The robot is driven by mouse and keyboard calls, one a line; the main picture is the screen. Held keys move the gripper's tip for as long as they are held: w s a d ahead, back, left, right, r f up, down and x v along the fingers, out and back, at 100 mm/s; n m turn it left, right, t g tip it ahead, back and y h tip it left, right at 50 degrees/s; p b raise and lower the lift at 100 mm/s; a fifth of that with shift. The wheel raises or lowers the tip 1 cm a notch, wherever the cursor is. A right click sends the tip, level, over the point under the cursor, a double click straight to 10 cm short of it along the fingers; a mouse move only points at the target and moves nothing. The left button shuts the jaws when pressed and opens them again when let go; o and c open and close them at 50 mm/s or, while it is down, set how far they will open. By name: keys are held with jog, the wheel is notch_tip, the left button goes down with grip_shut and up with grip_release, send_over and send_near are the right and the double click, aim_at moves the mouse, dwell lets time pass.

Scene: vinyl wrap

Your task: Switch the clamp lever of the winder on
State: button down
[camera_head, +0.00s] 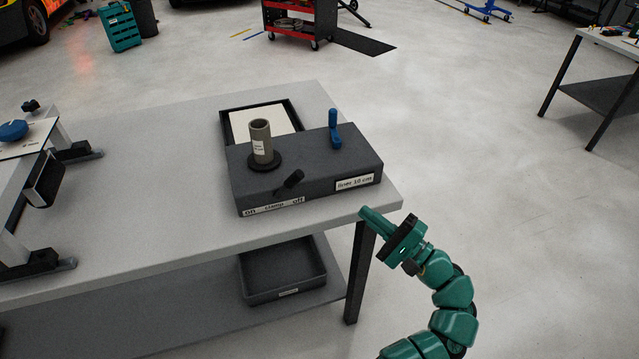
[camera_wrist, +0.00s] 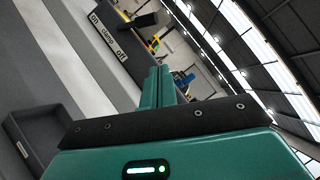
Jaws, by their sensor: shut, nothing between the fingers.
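The winder (camera_head: 330,165) is a dark grey box at the right end of the table, with a tan roll core (camera_head: 261,142) and a blue crank handle (camera_head: 334,130) on top. Its black clamp lever (camera_head: 289,183) leans toward the "off" side of the "on clamp off" label (camera_head: 273,206). The lever (camera_wrist: 139,22) and label (camera_wrist: 108,38) also show in the wrist view. My green gripper (camera_head: 366,212) is shut and empty. It is at the table's right front corner, right of the lever and apart from it. The fingers (camera_wrist: 158,84) show closed together in the wrist view.
The grey table (camera_head: 160,180) has bare top left of the winder. A black tray with a pale sheet (camera_head: 262,122) lies behind the winder. A dark bin (camera_head: 284,272) sits on the lower shelf. A stand (camera_head: 35,185) occupies the table's left end.

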aim_at(289, 185)
jog(key=p+x, duration=0.2)
jog(key=x, duration=0.8)
jog(key=shift+a+r+p, duration=0.1)
jog(key=shift+r+p, duration=0.05)
jog(key=shift+p, duration=0.15)
jog(key=shift+a+r+p, duration=0.2)
jog(key=shift+a, duration=0.25)
jog(key=shift+a+r+p, duration=0.2)
jog(key=shift+a+r, duration=0.05)
jog(key=shift+a, duration=0.2)
jog(key=shift+s+a+r, duration=0.2)
jog(key=shift+a+r, duration=0.15)
jog(key=shift+a, duration=0.4)
jog(key=shift+r+p, duration=0.1)
jog(key=shift+p, duration=0.2)
